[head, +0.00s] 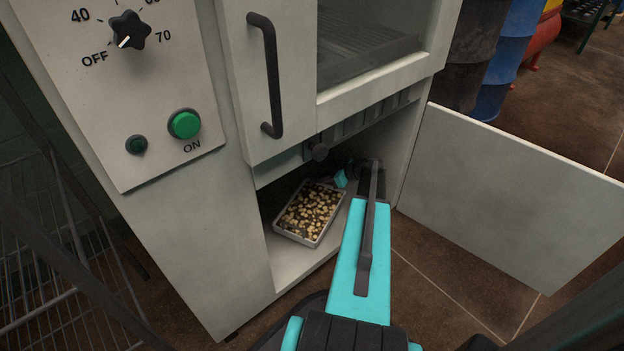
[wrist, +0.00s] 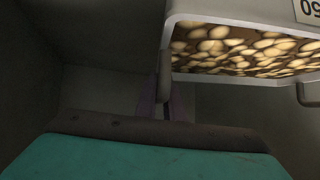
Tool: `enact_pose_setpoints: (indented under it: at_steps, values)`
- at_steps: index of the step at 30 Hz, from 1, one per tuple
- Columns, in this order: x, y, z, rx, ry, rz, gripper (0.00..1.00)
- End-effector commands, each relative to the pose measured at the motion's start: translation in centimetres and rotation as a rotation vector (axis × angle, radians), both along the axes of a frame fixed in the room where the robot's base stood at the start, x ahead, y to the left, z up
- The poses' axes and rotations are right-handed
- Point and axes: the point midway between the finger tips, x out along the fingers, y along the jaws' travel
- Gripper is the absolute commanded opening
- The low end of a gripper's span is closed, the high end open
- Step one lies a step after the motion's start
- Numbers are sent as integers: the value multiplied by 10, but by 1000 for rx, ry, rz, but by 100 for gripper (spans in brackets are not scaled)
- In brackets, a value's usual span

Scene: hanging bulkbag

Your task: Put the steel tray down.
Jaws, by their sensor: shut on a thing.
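The steel tray (head: 290,236) is a shallow rectangular pan filled with pale and dark pebble-like pieces. It is inside the open lower compartment of the white cabinet, near the compartment's front edge, and looks about level. I cannot tell whether the tray's underside touches the compartment floor.
The compartment floor (head: 290,265) shows bare in front of the tray. The open white door (head: 510,195) stands to the right of my arm. The cabinet's upper door has a dark handle (head: 268,75). A wire rack (head: 60,255) stands at left, and drums (head: 505,60) stand behind right.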

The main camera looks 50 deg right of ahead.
Motion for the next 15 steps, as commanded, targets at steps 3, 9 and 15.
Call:
enact_pose_setpoints:
  at_steps: [3, 9, 15]
  values:
    - [3, -6, 1, 2, -1, -3, 0]
    - [5, -6, 0, 3, -1, 0, 0]
    - [4, -6, 0, 3, -1, 0, 0]
